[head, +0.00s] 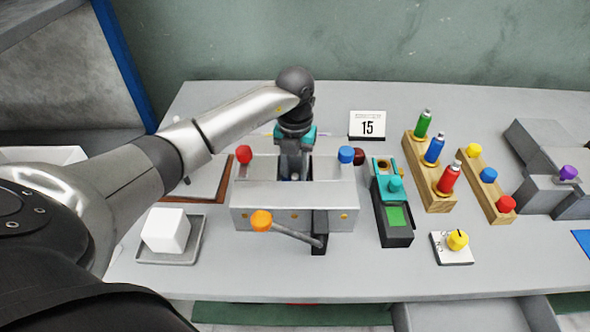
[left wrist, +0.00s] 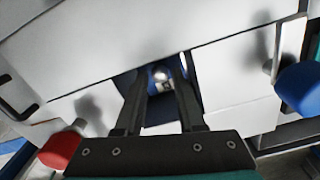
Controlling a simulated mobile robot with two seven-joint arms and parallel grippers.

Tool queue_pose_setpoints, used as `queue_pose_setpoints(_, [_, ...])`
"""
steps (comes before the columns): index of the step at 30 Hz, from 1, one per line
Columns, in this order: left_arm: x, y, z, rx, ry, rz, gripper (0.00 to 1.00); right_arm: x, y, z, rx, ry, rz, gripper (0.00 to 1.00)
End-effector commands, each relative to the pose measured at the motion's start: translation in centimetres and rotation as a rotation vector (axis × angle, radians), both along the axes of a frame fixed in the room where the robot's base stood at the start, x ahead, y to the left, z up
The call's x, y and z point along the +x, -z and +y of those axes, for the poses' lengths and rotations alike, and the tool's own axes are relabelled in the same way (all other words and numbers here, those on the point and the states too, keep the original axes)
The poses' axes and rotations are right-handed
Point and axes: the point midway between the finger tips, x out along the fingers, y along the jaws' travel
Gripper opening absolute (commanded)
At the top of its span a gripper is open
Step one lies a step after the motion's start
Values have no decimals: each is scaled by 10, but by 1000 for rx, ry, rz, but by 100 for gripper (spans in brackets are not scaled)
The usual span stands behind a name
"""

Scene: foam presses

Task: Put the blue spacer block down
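My left gripper (left wrist: 161,84) points down into the slot in the grey press (head: 293,214), between its two upper blocks. In the left wrist view its two fingers stand a little apart at the tips. A small blue thing, perhaps the blue spacer block (left wrist: 158,71), shows at the fingertips with a bright glint beside it. I cannot tell whether the fingers grip it or whether it rests on something below. In the head view the press and the wrist hide most of it. My right gripper is not in view.
The press has a red knob (head: 244,154), a blue knob (head: 346,154) and an orange-tipped lever (head: 261,221) in front. A white foam cube (head: 166,231) sits on a tray at left. A teal-and-black device (head: 394,216) and wooden racks (head: 434,196) stand at right.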

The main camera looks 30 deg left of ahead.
Motion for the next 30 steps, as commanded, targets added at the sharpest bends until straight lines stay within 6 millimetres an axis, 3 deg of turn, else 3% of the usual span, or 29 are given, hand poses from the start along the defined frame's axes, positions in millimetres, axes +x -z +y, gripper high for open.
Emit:
queue_pose_setpoints(9, [2,-68,1,1,1,-7,38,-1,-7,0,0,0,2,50])
queue_pose_setpoints(15, [1,-101,1,1,0,-5,38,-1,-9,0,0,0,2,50])
queue_pose_setpoints(21, [0,-114,0,1,0,-2,38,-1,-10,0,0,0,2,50])
queue_pose_setpoints(30, [0,-114,0,0,0,-1,38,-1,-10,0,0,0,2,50])
